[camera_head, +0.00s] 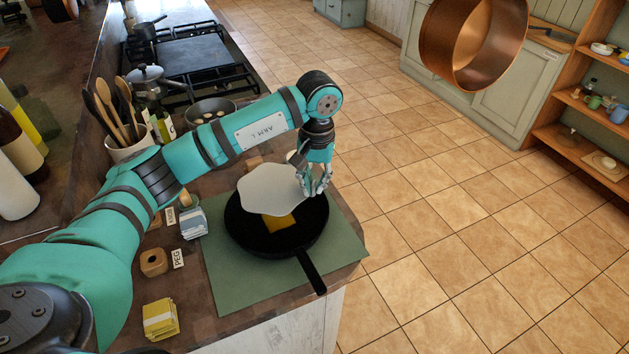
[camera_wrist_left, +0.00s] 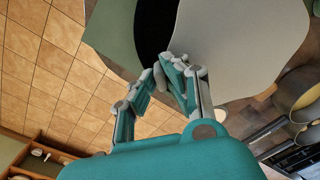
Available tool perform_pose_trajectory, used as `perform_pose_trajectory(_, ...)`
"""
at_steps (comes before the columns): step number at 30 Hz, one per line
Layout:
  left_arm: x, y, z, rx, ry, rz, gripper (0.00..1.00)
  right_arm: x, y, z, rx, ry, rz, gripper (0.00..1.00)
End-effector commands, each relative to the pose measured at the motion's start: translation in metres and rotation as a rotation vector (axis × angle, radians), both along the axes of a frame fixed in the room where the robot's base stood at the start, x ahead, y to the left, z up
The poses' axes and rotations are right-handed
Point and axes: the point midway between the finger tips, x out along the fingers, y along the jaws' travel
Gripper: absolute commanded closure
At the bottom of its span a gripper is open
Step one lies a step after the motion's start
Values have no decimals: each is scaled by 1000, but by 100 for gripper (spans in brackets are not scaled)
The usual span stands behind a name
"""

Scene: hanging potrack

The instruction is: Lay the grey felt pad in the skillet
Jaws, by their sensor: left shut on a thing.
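The grey felt pad (camera_head: 268,190) is a pale, thin, wavy-edged sheet above the black skillet (camera_head: 307,237). My left gripper (camera_head: 313,188) is shut on the pad's right edge, over the skillet's far right side. The pad hides the far left part of the skillet. A yellow-orange piece (camera_head: 280,222) lies in the skillet, partly covered from view by the pad. In the left wrist view, the pad (camera_wrist_left: 240,40) extends from my fingertips (camera_wrist_left: 168,72), with part of the dark skillet (camera_wrist_left: 154,30) beside it. My right gripper is in neither view.
The skillet stands on a green mat (camera_head: 232,288) near the counter's right edge, its handle pointing front right. Left of the mat are a wooden peg block (camera_head: 153,263), a yellow stack (camera_head: 160,319) and a blue-white stack (camera_head: 193,223). A copper pot (camera_head: 500,45) hangs at upper right.

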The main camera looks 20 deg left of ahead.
Motion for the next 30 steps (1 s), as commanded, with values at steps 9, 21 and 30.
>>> perform_pose_trajectory(9, 0, 0, -37, 0, -1, 1, 100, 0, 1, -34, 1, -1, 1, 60)
perform_pose_trajectory(21, 0, 0, -77, 0, -1, 1, 100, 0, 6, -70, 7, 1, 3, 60)
perform_pose_trajectory(30, 0, 0, -98, -1, -1, 0, 100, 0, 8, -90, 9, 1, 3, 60)
